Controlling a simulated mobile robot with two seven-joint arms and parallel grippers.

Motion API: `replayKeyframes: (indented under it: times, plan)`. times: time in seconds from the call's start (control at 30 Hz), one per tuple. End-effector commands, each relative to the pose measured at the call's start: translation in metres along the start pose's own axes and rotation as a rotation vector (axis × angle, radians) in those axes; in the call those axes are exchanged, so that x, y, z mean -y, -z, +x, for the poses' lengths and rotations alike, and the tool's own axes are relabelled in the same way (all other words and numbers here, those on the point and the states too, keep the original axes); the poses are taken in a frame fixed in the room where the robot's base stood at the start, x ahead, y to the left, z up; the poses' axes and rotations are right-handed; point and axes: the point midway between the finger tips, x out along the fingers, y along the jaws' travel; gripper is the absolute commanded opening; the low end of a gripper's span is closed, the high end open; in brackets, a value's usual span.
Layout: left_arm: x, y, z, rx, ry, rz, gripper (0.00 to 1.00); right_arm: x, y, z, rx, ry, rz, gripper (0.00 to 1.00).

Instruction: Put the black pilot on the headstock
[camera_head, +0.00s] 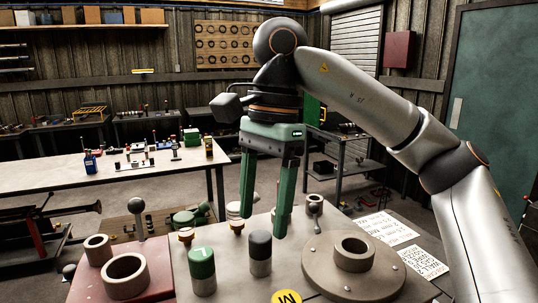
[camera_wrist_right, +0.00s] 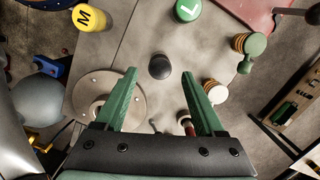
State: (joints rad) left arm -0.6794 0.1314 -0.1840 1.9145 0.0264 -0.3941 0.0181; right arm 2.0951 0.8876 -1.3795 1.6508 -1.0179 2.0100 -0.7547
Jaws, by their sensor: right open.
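The black pilot (camera_head: 260,250) is a short upright grey cylinder with a black top, on the grey bench top in the head view. Its dark round top (camera_wrist_right: 160,66) shows in the right wrist view, between and just beyond the fingertips. My right gripper (camera_head: 264,227) has green fingers pointing down, open and empty, above the black pilot and apart from it. A round bolted plate with a raised ring (camera_head: 352,280) lies right of the pilot; it also shows in the wrist view (camera_wrist_right: 118,87). No part is labelled headstock, so I cannot tell which it is. My left gripper is not in view.
A green-topped pilot marked L (camera_head: 202,268) stands close left of the black one. A yellow pilot marked M (camera_head: 287,298) is at the front edge of the view. Two grey rings (camera_head: 125,277) sit on a red block at left. Small knobs stand behind.

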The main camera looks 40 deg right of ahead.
Motion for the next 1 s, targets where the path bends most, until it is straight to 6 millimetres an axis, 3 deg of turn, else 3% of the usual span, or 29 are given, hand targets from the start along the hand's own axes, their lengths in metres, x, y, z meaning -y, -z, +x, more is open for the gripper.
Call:
replayKeyframes:
  times: [0.5,0.73,1.0]
  plan:
    - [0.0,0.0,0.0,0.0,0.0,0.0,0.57,0.0,0.0,-0.06,-0.002,0.004,0.002,0.71]
    - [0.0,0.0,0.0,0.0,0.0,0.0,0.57,0.0,0.0,-0.075,-0.001,0.001,0.001,0.71]
    - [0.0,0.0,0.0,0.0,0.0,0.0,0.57,0.0,0.0,-0.078,0.001,0.001,0.0,0.71]
